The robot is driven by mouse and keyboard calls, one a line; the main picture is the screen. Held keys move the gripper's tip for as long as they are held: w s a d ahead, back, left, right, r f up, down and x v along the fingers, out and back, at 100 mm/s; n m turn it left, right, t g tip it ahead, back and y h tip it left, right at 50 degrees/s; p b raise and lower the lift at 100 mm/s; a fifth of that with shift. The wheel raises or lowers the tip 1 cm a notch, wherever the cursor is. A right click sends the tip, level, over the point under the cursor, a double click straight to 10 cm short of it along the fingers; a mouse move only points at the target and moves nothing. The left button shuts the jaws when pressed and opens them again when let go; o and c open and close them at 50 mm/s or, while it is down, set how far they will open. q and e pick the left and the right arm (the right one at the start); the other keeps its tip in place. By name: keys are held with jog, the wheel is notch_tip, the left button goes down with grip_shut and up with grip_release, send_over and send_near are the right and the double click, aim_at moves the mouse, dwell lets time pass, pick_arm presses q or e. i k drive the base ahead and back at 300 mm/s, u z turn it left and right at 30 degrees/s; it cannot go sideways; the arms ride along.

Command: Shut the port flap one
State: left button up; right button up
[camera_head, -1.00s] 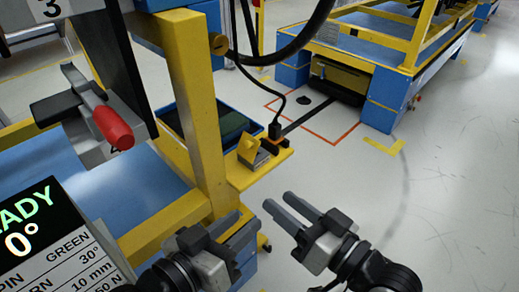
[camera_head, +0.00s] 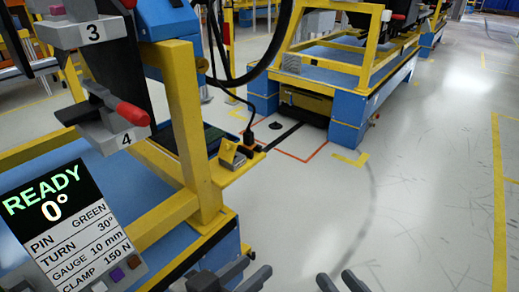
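No part here is clearly labelled as port flap one. A small yellow flap-like plate (camera_head: 227,149) stands tilted up on a grey block (camera_head: 238,161), on a yellow ledge at the right side of the blue and yellow station; this may be the flap. My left gripper (camera_head: 258,265) is at the bottom edge, below the ledge in the picture, with its fingers apart and nothing between them. My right gripper (camera_head: 335,275) is further right at the bottom edge, open and empty over the floor. Both are partly cut off by the frame.
A black plug (camera_head: 248,136) with a cable is beside the flap. A yellow post (camera_head: 188,125) stands left of the ledge. A red-handled clamp (camera_head: 132,114) and a READY display (camera_head: 70,225) are at left. Open floor (camera_head: 410,210) lies to the right.

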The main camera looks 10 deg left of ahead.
aim_at(227, 150)
jog(key=z, duration=1.55)
jog(key=i, duration=2.2)
jog(key=u, duration=3.3)
jog(key=i, duration=0.5)
jog(key=z, duration=0.15)
